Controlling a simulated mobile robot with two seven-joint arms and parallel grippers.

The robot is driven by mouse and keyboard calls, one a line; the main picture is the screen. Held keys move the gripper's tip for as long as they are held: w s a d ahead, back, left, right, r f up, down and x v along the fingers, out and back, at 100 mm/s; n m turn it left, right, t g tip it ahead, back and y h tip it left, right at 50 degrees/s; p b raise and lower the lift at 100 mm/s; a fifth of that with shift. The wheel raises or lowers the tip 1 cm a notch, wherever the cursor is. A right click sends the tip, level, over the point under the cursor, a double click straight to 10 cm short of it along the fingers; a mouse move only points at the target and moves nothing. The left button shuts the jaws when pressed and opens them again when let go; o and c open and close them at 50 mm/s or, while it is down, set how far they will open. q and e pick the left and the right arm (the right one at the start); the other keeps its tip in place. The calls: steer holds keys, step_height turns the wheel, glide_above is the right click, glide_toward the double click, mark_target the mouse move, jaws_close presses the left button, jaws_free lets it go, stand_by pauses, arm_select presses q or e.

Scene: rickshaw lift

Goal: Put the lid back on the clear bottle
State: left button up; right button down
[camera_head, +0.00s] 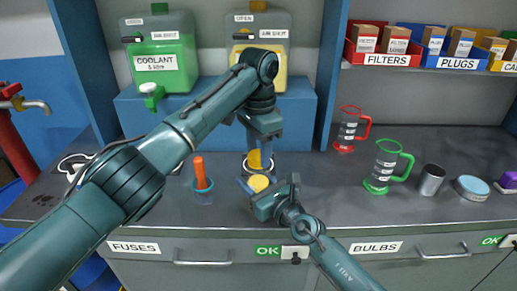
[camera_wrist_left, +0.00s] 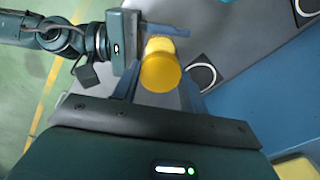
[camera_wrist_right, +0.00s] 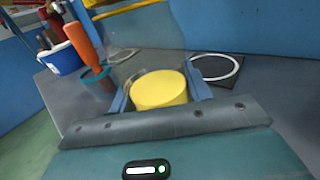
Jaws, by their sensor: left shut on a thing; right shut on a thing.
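My left gripper (camera_head: 258,153) points down from above and is shut on a round yellow lid (camera_head: 254,160). The lid is large between its fingers in the left wrist view (camera_wrist_left: 160,73). My right gripper (camera_head: 259,186) is below and nearer, above the counter, shut on the clear bottle, whose yellow part (camera_head: 258,183) shows between the fingers. The same yellow part fills the middle of the right wrist view (camera_wrist_right: 159,90). The bottle's clear walls are hard to make out. The lid is above the bottle; I cannot tell whether they touch.
A dark coaster with a white ring (camera_wrist_right: 220,67) lies on the counter behind the bottle. A blue cup (camera_head: 203,193) with an orange-handled tool stands left. Red (camera_head: 347,130) and green (camera_head: 385,167) jugs and a metal cup (camera_head: 431,180) stand right. Dispenser tanks are behind.

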arm_select(q)
steer(key=m, duration=1.5)
steer(key=shift+m, duration=0.3)
steer(key=m, duration=0.5)
steer(key=o, duration=1.1)
steer(key=shift+r, duration=2.2)
steer(key=shift+c, duration=0.3)
